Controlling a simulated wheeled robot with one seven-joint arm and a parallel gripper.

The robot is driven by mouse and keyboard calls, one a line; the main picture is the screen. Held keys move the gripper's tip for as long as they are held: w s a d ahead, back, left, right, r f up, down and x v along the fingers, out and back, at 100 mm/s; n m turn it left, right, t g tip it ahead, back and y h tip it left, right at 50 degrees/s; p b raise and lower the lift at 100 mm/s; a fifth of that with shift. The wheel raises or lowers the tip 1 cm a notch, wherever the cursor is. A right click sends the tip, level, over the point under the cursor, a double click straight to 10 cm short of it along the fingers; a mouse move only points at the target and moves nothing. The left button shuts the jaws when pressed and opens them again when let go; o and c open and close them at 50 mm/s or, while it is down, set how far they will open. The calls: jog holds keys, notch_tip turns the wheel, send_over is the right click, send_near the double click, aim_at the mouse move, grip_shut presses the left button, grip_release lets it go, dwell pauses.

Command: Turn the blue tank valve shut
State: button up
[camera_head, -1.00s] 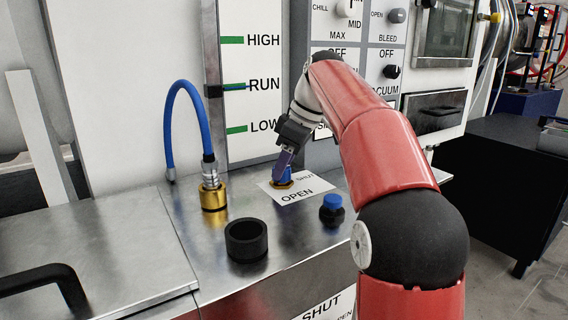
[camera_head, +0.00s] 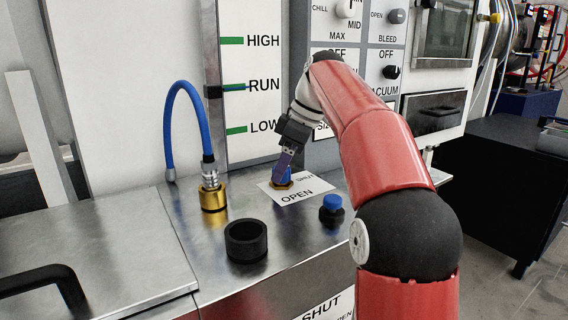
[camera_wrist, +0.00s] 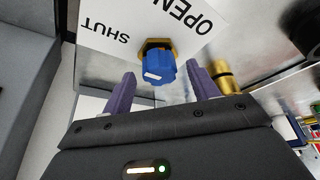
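The blue valve knob (camera_wrist: 158,66) sits on a brass base, with a white mark on its side. In the wrist view it stands by a white plate (camera_wrist: 105,20) lettered OPEN and SHUT. In the head view the knob (camera_head: 284,178) is partly hidden behind my fingers. My gripper (camera_wrist: 160,88) is open, its two purple fingers apart with the knob just beyond and between their tips. I see a gap on both sides, so no grip on the knob shows. In the head view my gripper (camera_head: 284,168) points down at the knob.
On the steel bench stand a brass fitting (camera_head: 213,197) with a blue hose, a black open cup (camera_head: 246,241) and a small blue-capped black knob (camera_head: 332,210). A level gauge (camera_head: 250,86) marked HIGH, RUN, LOW and a control panel (camera_head: 388,45) rise behind.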

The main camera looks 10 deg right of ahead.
jog(key=v, duration=0.7)
jog(key=shift+r, duration=0.35)
jog(key=shift+s+d, duration=0.1)
jog(key=shift+s, duration=0.05)
dwell(0.3)
